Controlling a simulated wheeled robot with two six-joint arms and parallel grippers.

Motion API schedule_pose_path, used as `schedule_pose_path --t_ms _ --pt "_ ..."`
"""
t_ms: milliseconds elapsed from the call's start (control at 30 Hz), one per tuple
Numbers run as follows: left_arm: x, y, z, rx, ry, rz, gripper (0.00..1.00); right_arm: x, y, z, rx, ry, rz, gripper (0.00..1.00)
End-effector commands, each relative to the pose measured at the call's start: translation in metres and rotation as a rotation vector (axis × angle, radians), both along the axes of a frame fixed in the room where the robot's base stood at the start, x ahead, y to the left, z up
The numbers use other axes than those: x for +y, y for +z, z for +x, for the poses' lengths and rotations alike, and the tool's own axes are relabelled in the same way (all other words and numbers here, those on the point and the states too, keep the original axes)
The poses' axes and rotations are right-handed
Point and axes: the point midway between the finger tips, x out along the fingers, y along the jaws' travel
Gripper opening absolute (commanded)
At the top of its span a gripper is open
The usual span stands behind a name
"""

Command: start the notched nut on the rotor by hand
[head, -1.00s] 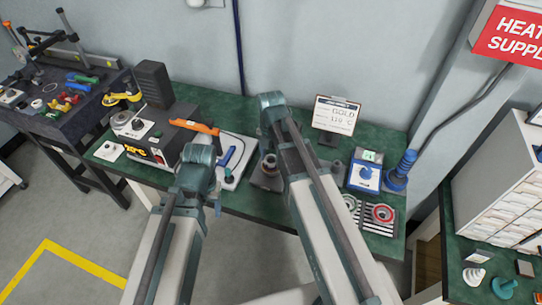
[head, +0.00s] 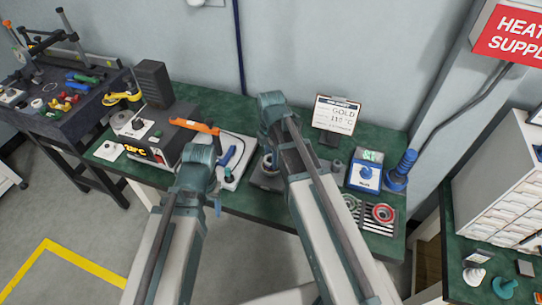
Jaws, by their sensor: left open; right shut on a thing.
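My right gripper (head: 269,136) is over the middle of the green bench, just above a dark block-like fixture (head: 264,179). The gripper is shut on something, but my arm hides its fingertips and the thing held. The rotor and the notched nut cannot be told apart here; the upper part of the fixture is largely covered by my arm. My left gripper (head: 196,163) is open, at the bench's front edge left of the fixture. Its fingers are mostly hidden by its own arm.
A heater box with an orange-handled tool (head: 207,129) and a white pad with a blue tool (head: 229,157) stand left. To the right are a sign (head: 336,115), a blue-fronted box (head: 365,171), a blue post (head: 401,169) and a slotted tray (head: 369,229) with rings.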

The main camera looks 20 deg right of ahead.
Motion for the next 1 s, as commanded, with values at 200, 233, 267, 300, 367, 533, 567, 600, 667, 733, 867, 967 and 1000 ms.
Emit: schedule_pose_path --t_ms 200,233,267,300,367,533,567,600,667,733,867,967,1000 --pt "0.0 -0.0009 0.0 0.0 0.0 0.0 0.59 0.0001 -0.0009 -0.0021 0.005 -0.012 0.0 0.0" --pt "0.0 -0.0009 0.0 0.0 0.0 0.0 0.59 0.0001 -0.0009 -0.0021 0.005 -0.012 0.0 0.0" --pt "0.0 -0.0009 0.0 0.0 0.0 0.0 0.59 0.0 -0.0009 -0.0022 0.005 -0.012 0.0 0.0" --pt "0.0 -0.0009 0.0 0.0 0.0 0.0 0.59 0.0 -0.0009 -0.0022 0.005 -0.021 0.0 0.0" --pt "0.0 -0.001 0.0 0.0 0.0 0.0 0.59 0.0 -0.001 -0.0022 0.005 -0.061 0.0 0.0" --pt "0.0 -0.0012 0.0 0.0 0.0 0.0 0.59 0.0 -0.0012 -0.0022 0.005 -0.204 0.0 0.65" --pt "0.0 -0.0012 0.0 0.0 0.0 0.0 0.59 0.0 -0.0012 -0.0021 0.005 -0.202 0.0 0.7" --pt "0.0 -0.0011 0.0 0.0 0.0 0.0 0.59 0.0 -0.0011 -0.0019 0.004 -0.201 0.0 0.77" --pt "0.0 -0.001 0.0 0.0 0.0 0.0 0.59 -0.0001 -0.001 -0.0016 0.004 -0.2 0.0 0.88" --pt "0.0 -0.0009 0.0 0.0 0.0 0.0 0.59 0.0 -0.0009 -0.0013 0.003 -0.2 0.0 0.92" --pt "0.0 -0.0007 0.0 0.0 0.0 0.0 0.59 0.0 -0.0007 -0.0008 0.002 -0.199 0.0 0.92" --pt "0.0 -0.0003 0.0 0.0 0.0 0.0 0.59 -0.0001 -0.0003 -0.0006 0.001 -0.199 0.0 0.92" --pt "0.0 0.0007 0.0 0.0 0.0 0.0 0.59 -0.0001 0.0007 -0.0006 0.001 -0.198 0.0 0.92"
